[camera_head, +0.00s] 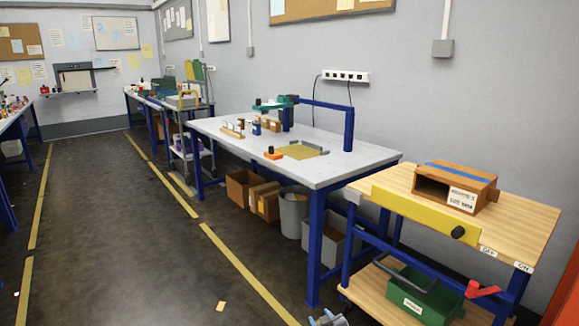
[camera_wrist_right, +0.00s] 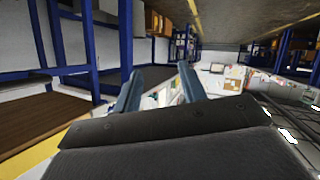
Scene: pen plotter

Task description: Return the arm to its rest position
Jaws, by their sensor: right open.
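A blue jointed arm (camera_head: 326,106) stands on the white-topped table (camera_head: 360,160) in the head view. Its post is at the table's right back, and its far end carries a teal part (camera_head: 275,103) above the table. A yellowish square plate (camera_head: 302,151) lies near the front edge, with an orange-red piece (camera_head: 273,153) beside it. My right gripper (camera_head: 328,319) shows only at the bottom edge, low and well apart from the table. In the right wrist view, its two blue-grey fingers (camera_wrist_right: 158,88) are spread with nothing between them. My left gripper is out of view.
A wooden cart (camera_head: 520,220) at right holds a box (camera_head: 456,186) with a blue stripe, a yellow front panel (camera_head: 415,215) and a green case (camera_head: 420,300) below. Bins (camera_head: 293,212) stand under the table. The dark floor (camera_head: 130,240) at left is mostly clear.

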